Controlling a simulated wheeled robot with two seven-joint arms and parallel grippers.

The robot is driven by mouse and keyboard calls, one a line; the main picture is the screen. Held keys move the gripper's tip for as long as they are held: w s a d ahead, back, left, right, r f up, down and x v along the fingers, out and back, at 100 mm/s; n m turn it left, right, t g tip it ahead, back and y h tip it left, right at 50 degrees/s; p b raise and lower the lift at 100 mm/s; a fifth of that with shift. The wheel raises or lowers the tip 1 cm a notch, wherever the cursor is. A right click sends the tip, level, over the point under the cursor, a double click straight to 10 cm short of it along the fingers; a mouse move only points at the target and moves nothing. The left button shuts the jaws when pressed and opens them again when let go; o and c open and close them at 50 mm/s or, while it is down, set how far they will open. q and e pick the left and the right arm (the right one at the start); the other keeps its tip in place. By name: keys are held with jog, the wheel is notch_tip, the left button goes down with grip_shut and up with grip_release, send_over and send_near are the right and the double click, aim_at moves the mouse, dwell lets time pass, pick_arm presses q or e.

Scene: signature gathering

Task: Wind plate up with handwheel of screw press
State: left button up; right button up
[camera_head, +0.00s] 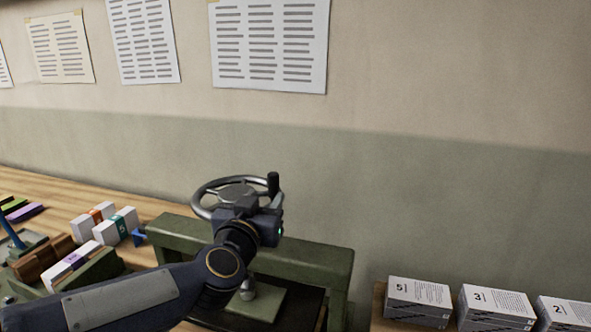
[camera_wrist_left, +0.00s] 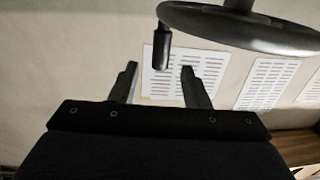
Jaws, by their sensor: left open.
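The screw press has a green frame (camera_head: 310,260) in the middle of the head view, with a grey handwheel (camera_head: 207,187) on top. The wheel's dark upright handle (camera_head: 273,184) is at its right side. A green plate (camera_head: 275,302) shows low inside the frame, partly hidden by my left arm. My left gripper (camera_head: 268,215) is beside the handle and covers part of the wheel. In the left wrist view, its two fingers (camera_wrist_left: 158,75) are apart and empty; the handle (camera_wrist_left: 162,45) appears beyond the tips, between their lines. Contact cannot be told. My right gripper is not in view.
White numbered paper stacks (camera_head: 418,298) stand at the lower right. White boxes (camera_head: 115,225) and a wooden block (camera_head: 43,258) lie on the wooden table (camera_head: 150,205) at the left. Printed sheets (camera_head: 270,45) hang on the wall behind. Space above the wheel is clear.

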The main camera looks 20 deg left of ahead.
aim_at(271, 185)
pick_arm(q)
jog(key=w, duration=0.2)
jog(key=w+a, duration=0.1)
jog(key=w, duration=0.2)
jog(key=w+b, duration=0.1)
jog(key=w, duration=0.1)
jog(key=shift+w+a, duration=0.15)
jog(key=shift+w, duration=0.1)
grip_shut()
